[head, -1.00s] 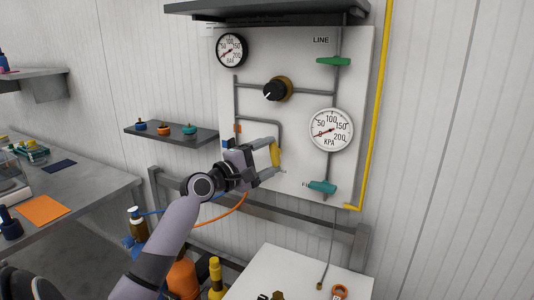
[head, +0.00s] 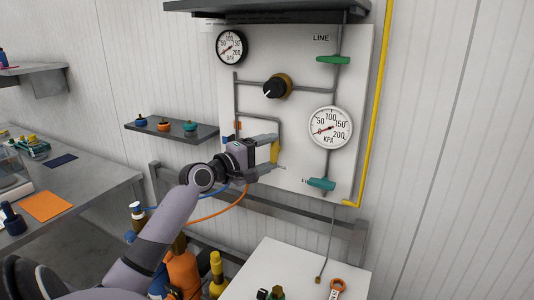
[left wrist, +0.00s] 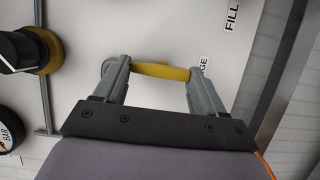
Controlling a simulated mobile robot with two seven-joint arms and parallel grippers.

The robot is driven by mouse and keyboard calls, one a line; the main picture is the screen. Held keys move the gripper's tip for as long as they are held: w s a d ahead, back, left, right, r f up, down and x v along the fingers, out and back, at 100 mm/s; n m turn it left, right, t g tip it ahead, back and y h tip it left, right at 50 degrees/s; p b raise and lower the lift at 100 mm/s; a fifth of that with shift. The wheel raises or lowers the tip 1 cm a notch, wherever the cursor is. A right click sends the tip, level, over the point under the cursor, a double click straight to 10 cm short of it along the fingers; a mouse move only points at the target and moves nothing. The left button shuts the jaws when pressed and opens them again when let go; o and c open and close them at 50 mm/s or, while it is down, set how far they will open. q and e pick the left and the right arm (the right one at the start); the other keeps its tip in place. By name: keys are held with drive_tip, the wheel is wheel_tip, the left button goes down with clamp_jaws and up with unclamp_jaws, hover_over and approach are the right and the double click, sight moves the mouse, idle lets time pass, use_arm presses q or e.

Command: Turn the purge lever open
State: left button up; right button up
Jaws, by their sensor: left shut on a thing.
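The purge lever (head: 275,151) is a yellow handle on the white wall panel, at the end of a grey pipe. It stands roughly upright in the head view. My left gripper (head: 278,153) has one finger at the upper end of the lever and one at the lower end, shut on it. In the left wrist view the yellow lever (left wrist: 160,71) spans between the two grey fingers. A label partly reading "GE" shows beside it; the rest is hidden. My right gripper is not in view.
The white panel (head: 300,170) carries a green LINE lever (head: 333,60), a teal lever (head: 321,184), a black knob (head: 273,88) and gauges. A small shelf (head: 172,134) is left of the gripper. A yellow pipe (head: 376,100) runs at right. A white table (head: 300,265) stands below.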

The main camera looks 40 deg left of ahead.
use_arm(q)
drive_tip(key=o, duration=1)
drive_tip(key=shift+o, duration=0.2)
drive_tip(key=s+b, duration=0.1)
drive_tip(key=s, duration=0.6)
drive_tip(key=shift+a+b, duration=0.3)
drive_tip(key=shift+r, duration=0.1)
drive_tip(key=shift+s, duration=0.1)
